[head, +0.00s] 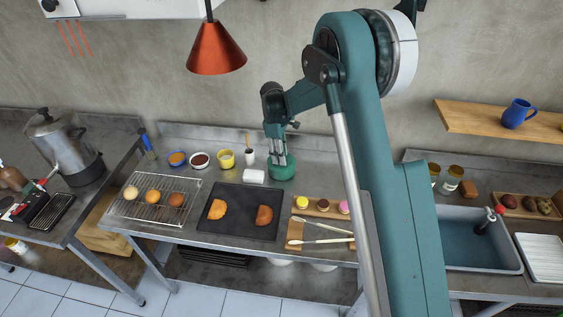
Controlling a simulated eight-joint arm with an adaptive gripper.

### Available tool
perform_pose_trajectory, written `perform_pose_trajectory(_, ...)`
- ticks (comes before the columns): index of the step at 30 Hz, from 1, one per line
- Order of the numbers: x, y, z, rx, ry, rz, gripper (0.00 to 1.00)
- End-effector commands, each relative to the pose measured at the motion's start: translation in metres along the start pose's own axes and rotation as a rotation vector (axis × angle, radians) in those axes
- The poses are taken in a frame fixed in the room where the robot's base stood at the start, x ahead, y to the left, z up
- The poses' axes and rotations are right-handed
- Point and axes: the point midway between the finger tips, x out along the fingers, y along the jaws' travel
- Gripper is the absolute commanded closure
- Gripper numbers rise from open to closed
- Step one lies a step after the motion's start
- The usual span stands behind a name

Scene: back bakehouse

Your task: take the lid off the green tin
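The green tin (283,173) stands upright near the back of the steel table, right of a white block. My gripper (278,162) points down directly over it, with its fingertips at or very near the tin's top. The fingers hide part of the top, so I cannot make out the lid apart from the tin. I cannot tell whether the fingers touch or hold anything.
The white block (253,176) sits close on the left, with a white cup (249,158) and a yellow cup (226,159) behind. A dark tray (240,212) with two pastries lies in front.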

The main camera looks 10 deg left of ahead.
Motion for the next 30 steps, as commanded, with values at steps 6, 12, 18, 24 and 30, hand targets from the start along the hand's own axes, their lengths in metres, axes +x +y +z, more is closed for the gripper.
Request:
perform_pose_trajectory(6,0.0001,0.0001,0.0000,0.000,0.000,0.000,0.69)
perform_pose_trajectory(12,0.0001,0.0001,0.0000,0.000,0.000,0.000,0.69)
perform_pose_trajectory(18,0.0000,0.0001,0.0000,0.000,0.000,0.000,0.86)
perform_pose_trajectory(24,0.0000,0.0000,0.0000,0.000,0.000,0.000,0.99)
perform_pose_trajectory(30,-0.0004,0.0000,0.0001,0.000,0.000,0.000,0.99)
